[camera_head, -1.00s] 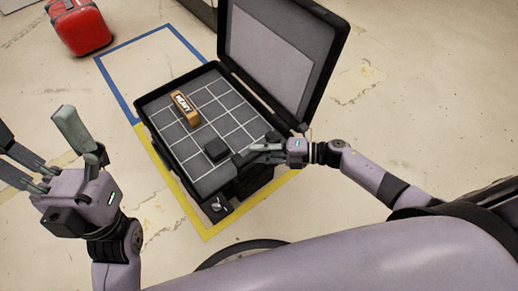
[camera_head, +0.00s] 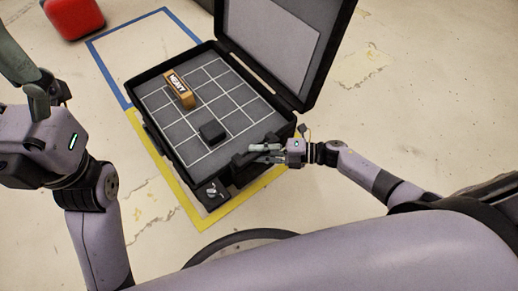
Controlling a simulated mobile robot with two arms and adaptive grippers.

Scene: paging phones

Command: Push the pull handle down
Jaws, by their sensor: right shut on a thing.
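A black case (camera_head: 136,92) stands open on the floor, with a grid-lined grey inside and its lid (camera_head: 270,45) raised at the back. My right gripper (camera_head: 258,153) is at the case's near right rim, shut on a dark part there that I take to be the pull handle (camera_head: 240,161). The fingers hide much of it, so its exact shape and height are hard to tell. My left gripper (camera_head: 22,85) is at the left edge, away from the case.
Blue tape (camera_head: 112,72) and yellow tape (camera_head: 180,190) mark the floor. A red case (camera_head: 72,18) lies at the top left. The floor on the right is clear.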

